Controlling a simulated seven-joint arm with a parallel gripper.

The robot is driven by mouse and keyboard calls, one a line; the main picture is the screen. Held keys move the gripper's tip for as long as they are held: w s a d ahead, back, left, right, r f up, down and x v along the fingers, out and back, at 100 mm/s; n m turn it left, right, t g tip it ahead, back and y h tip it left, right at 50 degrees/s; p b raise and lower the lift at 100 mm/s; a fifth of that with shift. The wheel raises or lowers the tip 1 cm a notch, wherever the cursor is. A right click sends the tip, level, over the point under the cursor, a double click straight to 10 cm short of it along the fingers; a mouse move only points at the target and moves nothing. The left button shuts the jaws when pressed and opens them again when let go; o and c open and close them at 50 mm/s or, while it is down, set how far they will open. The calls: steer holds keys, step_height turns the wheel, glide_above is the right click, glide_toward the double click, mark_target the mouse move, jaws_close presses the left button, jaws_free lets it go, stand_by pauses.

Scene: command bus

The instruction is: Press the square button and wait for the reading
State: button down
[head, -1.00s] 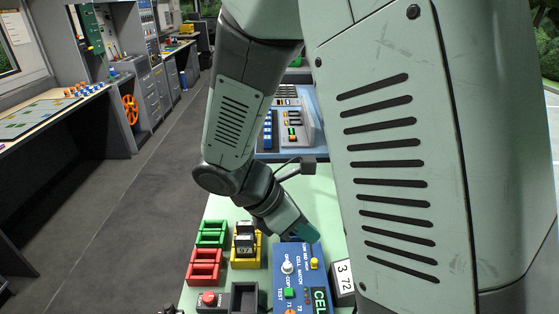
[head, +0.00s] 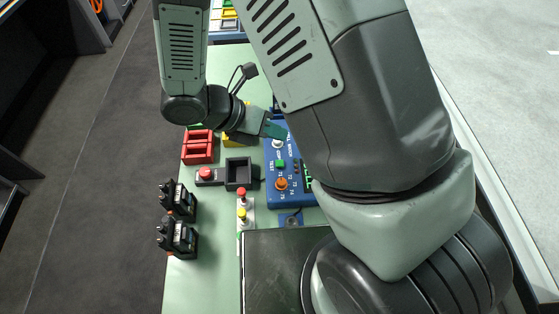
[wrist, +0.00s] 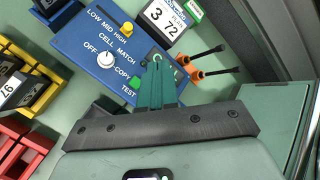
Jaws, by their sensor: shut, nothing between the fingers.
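The blue panel (head: 277,196) lies on the pale green bench in the head view. My gripper (head: 273,129) is shut and empty, over the far part of the panel. In the wrist view its teal fingers (wrist: 159,66) cover part of the panel's right side. I cannot tell whether they touch it. A card (wrist: 166,28) reading 3 and 72 stands behind the panel. I cannot read any display on the panel.
A white knob (wrist: 106,60) and a yellow knob (wrist: 128,29) rise from the panel.

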mark_target(276, 163)
steer(key=shift+f, duration=4.05)
steer(key=shift+f, duration=0.1)
steer(key=shift+f, duration=0.3)
steer(key=shift+f, duration=0.35)
steer(key=shift+r, duration=0.8)
steer(key=shift+r, duration=2.5)
